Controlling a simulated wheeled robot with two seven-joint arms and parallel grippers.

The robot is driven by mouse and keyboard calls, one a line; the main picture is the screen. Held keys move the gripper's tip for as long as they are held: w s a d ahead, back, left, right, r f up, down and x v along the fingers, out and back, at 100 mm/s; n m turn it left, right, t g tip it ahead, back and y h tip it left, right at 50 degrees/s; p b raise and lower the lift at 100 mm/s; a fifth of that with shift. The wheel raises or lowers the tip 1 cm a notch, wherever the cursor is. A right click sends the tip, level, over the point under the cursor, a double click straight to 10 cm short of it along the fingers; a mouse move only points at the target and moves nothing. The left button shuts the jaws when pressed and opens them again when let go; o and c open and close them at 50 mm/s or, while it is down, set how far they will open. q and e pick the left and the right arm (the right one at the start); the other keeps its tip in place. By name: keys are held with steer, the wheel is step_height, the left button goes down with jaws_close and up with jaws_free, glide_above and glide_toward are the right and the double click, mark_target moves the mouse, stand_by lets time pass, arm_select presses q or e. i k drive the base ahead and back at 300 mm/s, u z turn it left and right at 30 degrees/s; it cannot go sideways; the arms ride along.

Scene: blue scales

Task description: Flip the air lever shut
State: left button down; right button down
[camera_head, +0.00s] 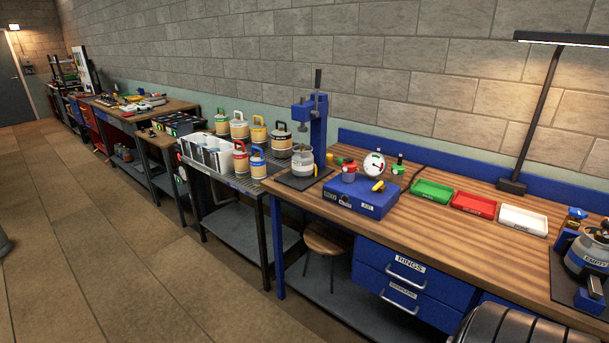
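A blue box (350,200) stands on the wooden workbench, right of the blue press. A small yellow lever (378,186) sits on its top near the right end, above a label that seems to read AIR. The lever is small here, and I cannot tell whether it is open or shut. A red fitting (349,171) stands on the back of the box, and a round white gauge (374,165) stands just behind it. Neither of my grippers is in view.
The blue press (317,130) with a grey canister (303,162) stands left of the box. Green (431,191), red (473,204) and white (523,220) trays lie to its right, near a lamp (512,187). The bench's front strip is clear. A stool (327,239) is below.

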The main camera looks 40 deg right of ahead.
mark_target(379, 184)
steer(key=u, duration=0.15)
steer(key=i, duration=2.05)
steer(key=z, duration=0.55)
steer(key=i, duration=0.9)
steer(key=z, duration=1.65)
steer(key=i, duration=0.75)
steer(key=z, duration=0.6)
